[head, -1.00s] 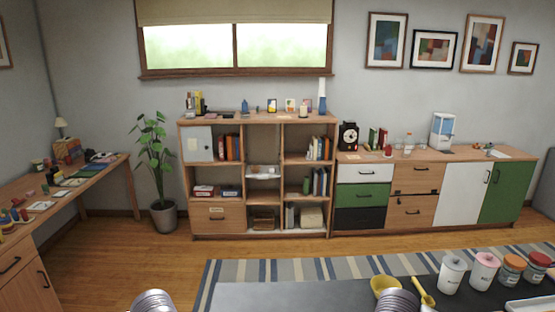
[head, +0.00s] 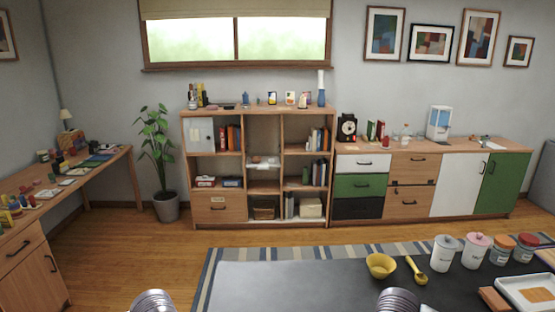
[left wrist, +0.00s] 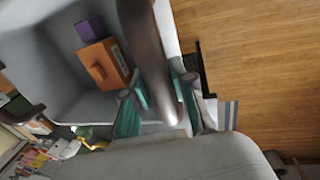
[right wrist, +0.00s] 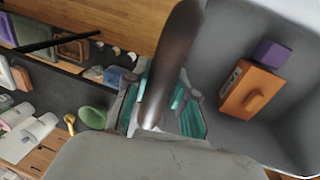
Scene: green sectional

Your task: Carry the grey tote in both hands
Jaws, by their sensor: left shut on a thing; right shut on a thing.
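The grey tote shows in the left wrist view (left wrist: 70,98) and the right wrist view (right wrist: 222,50). It holds an orange box (left wrist: 103,64) and a small purple block (left wrist: 90,28), which also show in the right wrist view as the orange box (right wrist: 252,92) and the purple block (right wrist: 272,53). My left gripper (left wrist: 160,108) is shut around a dark bar-like handle of the tote. My right gripper (right wrist: 157,112) is shut around the matching handle on the other side. The tote is below the head view, where only my arm parts show at the bottom edge.
A dark-topped table (head: 300,287) lies ahead, with a yellow bowl (head: 381,267), yellow scoop (head: 416,272), several lidded jars and a white tray (head: 512,284). Behind are a bookshelf (head: 256,186), cabinets (head: 410,206) and a plant (head: 160,165). A desk (head: 110,160) stands left. Wooden floor lies open at left.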

